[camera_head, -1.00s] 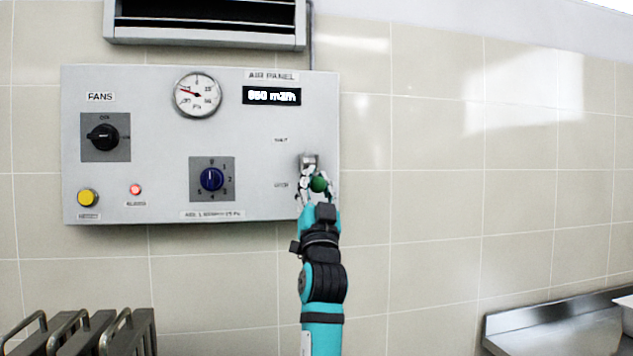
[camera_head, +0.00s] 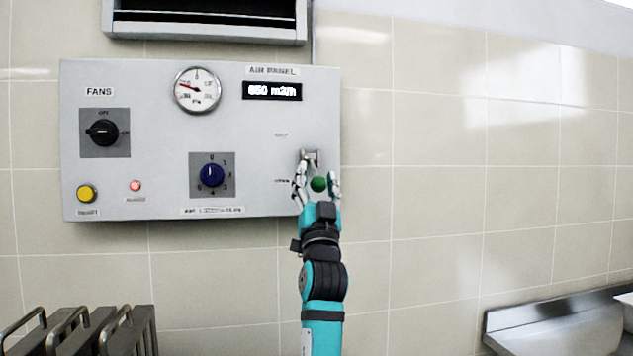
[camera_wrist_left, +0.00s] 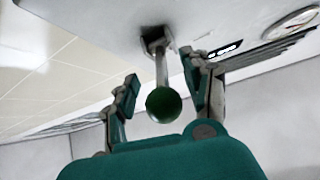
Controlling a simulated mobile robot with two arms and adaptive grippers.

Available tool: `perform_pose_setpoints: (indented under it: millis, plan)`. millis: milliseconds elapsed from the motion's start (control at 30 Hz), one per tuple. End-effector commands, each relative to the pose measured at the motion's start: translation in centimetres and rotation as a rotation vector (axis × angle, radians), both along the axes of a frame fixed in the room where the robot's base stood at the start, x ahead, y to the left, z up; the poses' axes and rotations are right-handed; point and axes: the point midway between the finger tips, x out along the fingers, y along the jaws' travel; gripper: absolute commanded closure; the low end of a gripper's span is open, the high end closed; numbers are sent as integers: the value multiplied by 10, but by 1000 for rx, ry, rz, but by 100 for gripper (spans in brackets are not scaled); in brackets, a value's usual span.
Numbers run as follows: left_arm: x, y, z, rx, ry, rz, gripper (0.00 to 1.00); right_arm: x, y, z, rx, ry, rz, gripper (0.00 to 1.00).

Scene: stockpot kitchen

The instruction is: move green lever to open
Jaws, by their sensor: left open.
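The green lever (camera_head: 318,184) has a round green knob on a metal stem, set in a grey mount at the lower right of the air panel (camera_head: 150,180). In the head view the knob is low, near the lower of two small labels. My left gripper (camera_head: 317,186) is open, with one finger on each side of the knob. In the left wrist view the lever's knob (camera_wrist_left: 163,105) sits between the open fingers of the left gripper (camera_wrist_left: 165,95), with gaps visible on both sides. My right gripper is not in view.
The panel also carries a black fans knob (camera_head: 104,132), a blue dial (camera_head: 212,175), a gauge (camera_head: 198,90), a display (camera_head: 272,91) and a yellow button (camera_head: 87,193). Bare tiled wall lies to the right. Metal racks (camera_head: 80,330) stand at lower left.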

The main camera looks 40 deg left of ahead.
Motion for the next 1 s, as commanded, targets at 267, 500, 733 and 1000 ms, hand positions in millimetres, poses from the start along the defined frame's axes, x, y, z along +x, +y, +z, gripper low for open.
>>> perform_pose_setpoints:
  millis: [267, 500, 733, 1000]
  plan:
    - [-4, -4, -4, 4, -2, 0, 52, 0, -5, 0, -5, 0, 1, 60]
    - [-28, -25, -36, 1, -2, -1, 52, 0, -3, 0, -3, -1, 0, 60]
    - [-52, -46, -68, -1, -1, -1, 52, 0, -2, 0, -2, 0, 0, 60]
    - [-65, -57, -83, 1, -2, 0, 52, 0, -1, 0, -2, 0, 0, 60]
